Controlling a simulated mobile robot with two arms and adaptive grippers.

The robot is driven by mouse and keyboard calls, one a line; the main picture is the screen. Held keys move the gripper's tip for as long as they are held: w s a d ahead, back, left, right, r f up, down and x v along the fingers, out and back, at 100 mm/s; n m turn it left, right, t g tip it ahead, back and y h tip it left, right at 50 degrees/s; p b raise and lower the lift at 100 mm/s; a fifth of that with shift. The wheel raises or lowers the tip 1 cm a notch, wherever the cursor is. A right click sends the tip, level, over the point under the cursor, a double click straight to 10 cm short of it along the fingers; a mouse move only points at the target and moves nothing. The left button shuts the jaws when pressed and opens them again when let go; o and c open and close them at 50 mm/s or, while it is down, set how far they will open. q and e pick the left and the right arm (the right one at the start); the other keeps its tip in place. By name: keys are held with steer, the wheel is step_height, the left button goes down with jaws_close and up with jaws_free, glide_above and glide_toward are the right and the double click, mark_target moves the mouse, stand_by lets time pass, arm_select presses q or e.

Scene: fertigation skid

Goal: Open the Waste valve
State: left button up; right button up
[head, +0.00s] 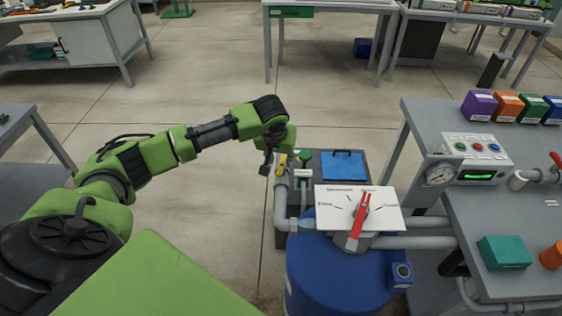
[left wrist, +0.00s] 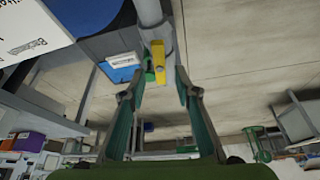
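A small valve with a yellow handle (head: 281,164) sits on a grey pipe at the left of the skid in the head view. In the left wrist view the yellow handle (left wrist: 158,62) shows ahead, between the two finger lines. No readable label shows which valve is Waste. My left gripper (head: 267,164) is just left of the yellow handle, pointing down. In the left wrist view the left gripper (left wrist: 155,92) has its fingers apart with nothing between the tips. My right gripper is not in view.
A red lever (head: 359,215) stands on a white labelled plate (head: 385,211) above a blue tank (head: 330,275). A green knob (head: 305,157) and a blue-topped box (head: 343,165) are close to the yellow handle. A grey bench (head: 440,115) stands at the right. Floor left of the skid is clear.

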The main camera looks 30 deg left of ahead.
mark_target(282, 165)
arm_select(q)
steer(key=shift+x, duration=1.7)
steer(key=shift+r, duration=0.1)
jaws_close()
steer(key=n+p, duration=0.1)
steer(key=p, duration=0.2)
steer(key=shift+d+r, duration=0.2)
steer(key=shift+r, duration=0.05)
steer(key=shift+n+y+p, duration=0.3)
steer(key=shift+n+p, duration=0.1)
steer(key=shift+p, duration=0.15)
steer(key=shift+w+f, duration=0.1)
steer(key=shift+f, duration=0.1)
